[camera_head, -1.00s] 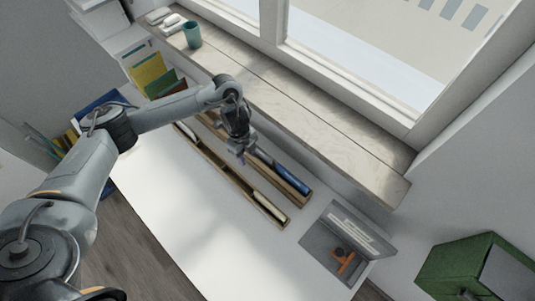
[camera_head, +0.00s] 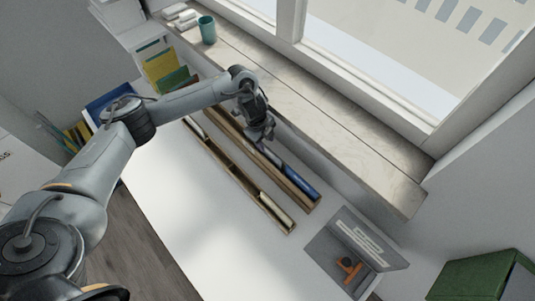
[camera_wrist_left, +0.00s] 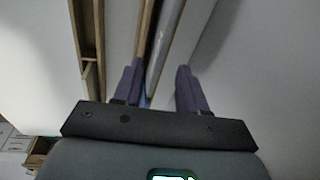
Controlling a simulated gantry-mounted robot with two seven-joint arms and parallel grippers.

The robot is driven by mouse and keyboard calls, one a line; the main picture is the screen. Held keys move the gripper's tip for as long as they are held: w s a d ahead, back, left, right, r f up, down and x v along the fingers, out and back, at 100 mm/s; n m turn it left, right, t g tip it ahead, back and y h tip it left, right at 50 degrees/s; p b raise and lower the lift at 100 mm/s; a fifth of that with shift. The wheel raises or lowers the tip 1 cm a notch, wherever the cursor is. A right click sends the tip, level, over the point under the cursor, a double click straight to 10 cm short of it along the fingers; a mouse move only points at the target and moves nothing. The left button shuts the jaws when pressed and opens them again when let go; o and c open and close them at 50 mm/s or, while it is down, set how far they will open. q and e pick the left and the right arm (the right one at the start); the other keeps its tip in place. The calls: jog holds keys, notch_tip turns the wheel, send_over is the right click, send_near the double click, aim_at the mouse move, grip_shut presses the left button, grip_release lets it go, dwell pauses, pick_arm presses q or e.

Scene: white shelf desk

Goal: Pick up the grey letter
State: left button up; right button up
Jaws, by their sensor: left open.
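My left gripper (camera_head: 261,140) is over the rear wooden rack, with its fingers pointing down. In the left wrist view its two dark fingers (camera_wrist_left: 158,78) are apart. A thin grey letter-like piece (camera_wrist_left: 166,42) stands on edge in the rack and runs lengthwise between the fingers, not clamped. In the head view a pale grey edge (camera_head: 271,157) of it shows just beyond the fingertips, and the gripper hides the rest. A blue piece (camera_head: 300,181) stands in the same rack, nearer its right end. My right gripper is not in view.
A second wooden rack (camera_head: 231,171) runs parallel in front, holding a pale piece (camera_head: 276,209). The window sill (camera_head: 330,130) rises behind the racks. A grey tray (camera_head: 325,250) with an orange-handled item (camera_head: 349,267) lies to the right. The white desk (camera_head: 200,220) is clear in front.

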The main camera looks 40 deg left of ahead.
aim_at(267, 148)
pick_arm(q)
jog(key=shift+w+d+f, duration=0.1)
jog(key=shift+d+f, duration=0.05)
jog(key=shift+f, duration=0.85)
jog(key=shift+w+d+f, duration=0.1)
jog(key=shift+d+f, duration=0.05)
jog(key=shift+f, duration=0.8)
grip_shut()
